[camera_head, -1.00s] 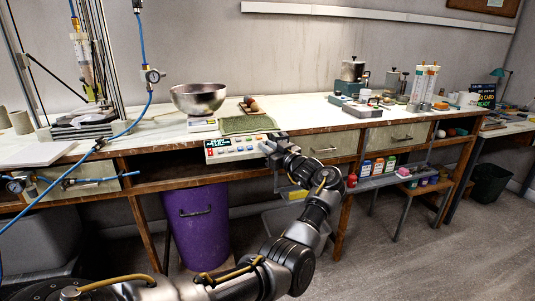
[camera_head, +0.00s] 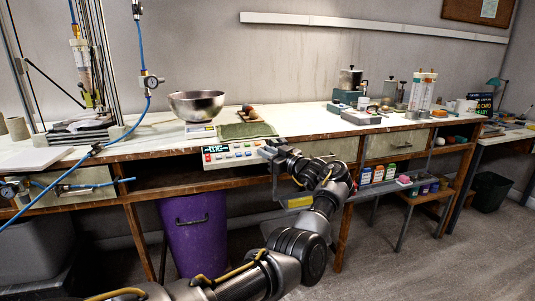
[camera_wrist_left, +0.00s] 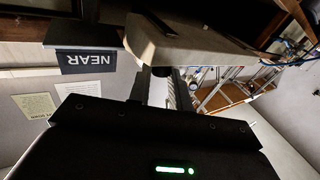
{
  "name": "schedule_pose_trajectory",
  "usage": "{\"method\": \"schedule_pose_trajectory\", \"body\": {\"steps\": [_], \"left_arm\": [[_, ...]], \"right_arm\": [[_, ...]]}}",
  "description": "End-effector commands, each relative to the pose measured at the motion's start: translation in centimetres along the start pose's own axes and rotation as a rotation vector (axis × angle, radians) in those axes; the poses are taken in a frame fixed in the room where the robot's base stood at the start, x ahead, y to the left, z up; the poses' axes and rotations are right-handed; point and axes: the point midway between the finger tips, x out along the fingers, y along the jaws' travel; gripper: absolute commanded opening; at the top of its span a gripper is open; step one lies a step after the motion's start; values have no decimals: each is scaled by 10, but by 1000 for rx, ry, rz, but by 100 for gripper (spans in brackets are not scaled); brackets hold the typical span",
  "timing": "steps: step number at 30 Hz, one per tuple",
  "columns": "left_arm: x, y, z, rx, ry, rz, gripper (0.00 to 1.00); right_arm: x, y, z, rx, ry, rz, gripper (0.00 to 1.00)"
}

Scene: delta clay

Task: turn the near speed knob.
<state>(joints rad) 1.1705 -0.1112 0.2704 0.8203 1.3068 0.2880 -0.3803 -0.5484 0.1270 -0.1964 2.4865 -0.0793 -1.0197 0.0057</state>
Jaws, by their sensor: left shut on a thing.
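The white control panel (camera_head: 228,154), with a display and coloured buttons, is mounted at the workbench's front edge. My left gripper (camera_head: 268,152) is at the panel's right end and hides that part in the head view. In the left wrist view, its two fingers (camera_wrist_left: 161,85) reach up toward a pale, rounded panel part (camera_wrist_left: 190,45). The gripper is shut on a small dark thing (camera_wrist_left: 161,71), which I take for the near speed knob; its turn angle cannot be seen. A dark "NEAR" label (camera_wrist_left: 87,62) is beside it, upside down. My right gripper is not in view.
A metal bowl (camera_head: 197,105) stands on a scale behind the panel, beside a green mat (camera_head: 247,130). Drawers (camera_head: 327,148) are right of the gripper. A purple bin (camera_head: 195,232) is below the bench. Blue hoses (camera_head: 65,188) hang at the left.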

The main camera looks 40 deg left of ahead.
Motion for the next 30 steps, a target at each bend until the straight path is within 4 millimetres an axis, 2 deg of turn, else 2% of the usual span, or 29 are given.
{"method": "schedule_pose_trajectory", "body": {"steps": [3, 4, 9, 16, 20, 30], "left_arm": [[0, 0, -2, -2, 2, 1, 0], [0, 0, -2, -2, 3, 2, 23], [0, 0, -1, -2, 2, 1, 42], [0, 0, -1, -1, 1, 1, 42], [-8, 1, 0, -1, 1, 2, 42], [-73, 1, 0, -2, -1, 4, 42]], "right_arm": [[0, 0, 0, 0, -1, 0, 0], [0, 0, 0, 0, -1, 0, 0], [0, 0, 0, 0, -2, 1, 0], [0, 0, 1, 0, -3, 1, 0], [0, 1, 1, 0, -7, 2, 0], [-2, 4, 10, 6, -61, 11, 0]]}}
